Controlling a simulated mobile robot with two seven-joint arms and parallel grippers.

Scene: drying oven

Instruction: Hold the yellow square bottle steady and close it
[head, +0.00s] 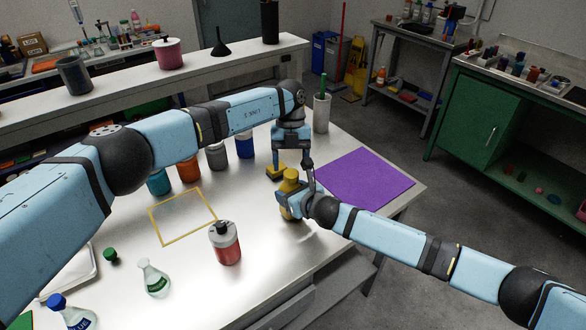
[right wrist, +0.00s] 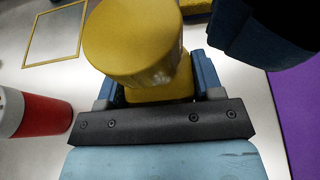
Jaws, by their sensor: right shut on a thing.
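The yellow square bottle (head: 289,205) stands near the table's right part, with a round yellow cap (head: 290,175) on top. The right wrist view shows the cap (right wrist: 130,38) from above, sitting over the bottle's body (right wrist: 160,92); whether it is fully seated cannot be told. My right gripper (head: 289,201) is shut on the bottle's body from the front right. My left gripper (head: 293,168) points down from above, its fingers apart around or just behind the cap. One dark finger of it shows beside the cap in the right wrist view.
A low yellow block (head: 276,172) lies behind the bottle. A purple mat (head: 362,178) is to the right, a yellow frame (head: 183,217) to the left. A red bottle (head: 225,245) stands in front, and several coloured jars (head: 188,170) behind left.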

